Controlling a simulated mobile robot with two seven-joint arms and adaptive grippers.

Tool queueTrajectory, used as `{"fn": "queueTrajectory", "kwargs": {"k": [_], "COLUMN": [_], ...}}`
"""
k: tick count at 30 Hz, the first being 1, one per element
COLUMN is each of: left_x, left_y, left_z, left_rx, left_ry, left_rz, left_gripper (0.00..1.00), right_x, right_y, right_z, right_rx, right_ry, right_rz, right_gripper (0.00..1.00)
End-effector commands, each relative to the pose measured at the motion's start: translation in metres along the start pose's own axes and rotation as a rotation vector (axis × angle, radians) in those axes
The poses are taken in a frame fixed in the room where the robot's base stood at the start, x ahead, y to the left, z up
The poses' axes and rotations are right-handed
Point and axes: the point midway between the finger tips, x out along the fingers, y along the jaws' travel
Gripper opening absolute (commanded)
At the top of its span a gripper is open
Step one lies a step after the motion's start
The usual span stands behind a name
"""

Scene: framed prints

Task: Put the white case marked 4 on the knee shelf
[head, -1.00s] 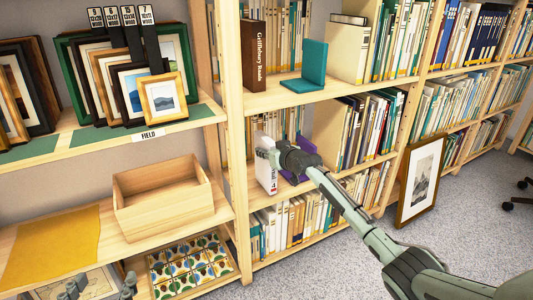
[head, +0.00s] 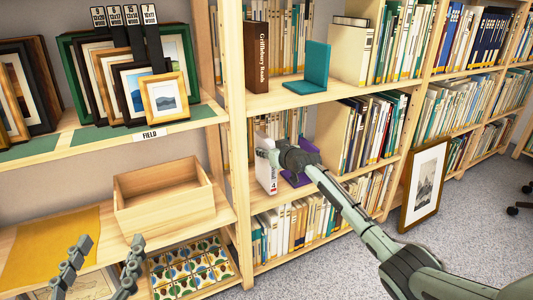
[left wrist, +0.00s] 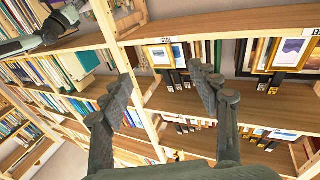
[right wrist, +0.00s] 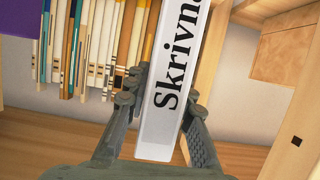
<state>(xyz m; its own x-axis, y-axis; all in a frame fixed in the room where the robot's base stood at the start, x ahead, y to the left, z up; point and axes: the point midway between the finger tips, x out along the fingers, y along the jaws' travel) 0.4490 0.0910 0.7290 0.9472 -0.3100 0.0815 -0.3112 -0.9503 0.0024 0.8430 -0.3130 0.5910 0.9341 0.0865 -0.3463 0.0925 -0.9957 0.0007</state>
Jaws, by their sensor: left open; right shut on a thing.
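The white case (head: 267,174) has a red mark and a 4 on its narrow face. It stands roughly upright at the left end of the bookcase's middle shelf (head: 333,181); I cannot tell whether its base touches the board. My right gripper (head: 274,156) is shut on the white case; in the right wrist view its fingers flank the case (right wrist: 178,85), which reads "Skrivna". My left gripper (head: 111,241) is open and empty in front of the lower left shelves, and its spread fingers show in the left wrist view (left wrist: 165,95). No label reading knee is legible.
A purple bookend (head: 298,180) and books stand behind and right of the case. An empty wooden box (head: 165,213) and a mustard cloth (head: 50,247) lie on the left shelf. A framed print (head: 424,180) leans on the right. A wooden upright (head: 236,150) borders the case's left.

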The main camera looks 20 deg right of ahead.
Motion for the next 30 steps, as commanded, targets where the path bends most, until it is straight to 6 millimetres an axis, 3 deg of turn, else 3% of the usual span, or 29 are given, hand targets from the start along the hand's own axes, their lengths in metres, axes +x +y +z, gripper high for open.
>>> {"fn": "queueTrajectory", "kwargs": {"k": [15, 30], "left_x": [-0.003, -0.005], "left_y": [0.014, 0.016], "left_z": [-0.036, -0.044], "left_rx": [-0.031, -0.039], "left_ry": [0.176, 0.216], "left_rz": [0.026, 0.031], "left_gripper": [0.61, 0.61], "right_x": [0.005, 0.006], "right_y": [0.000, 0.000], "right_z": [0.009, 0.010], "right_rx": [0.000, 0.000], "right_ry": [0.002, 0.002], "right_rz": [0.000, 0.000], "right_gripper": [0.00, 0.00]}}
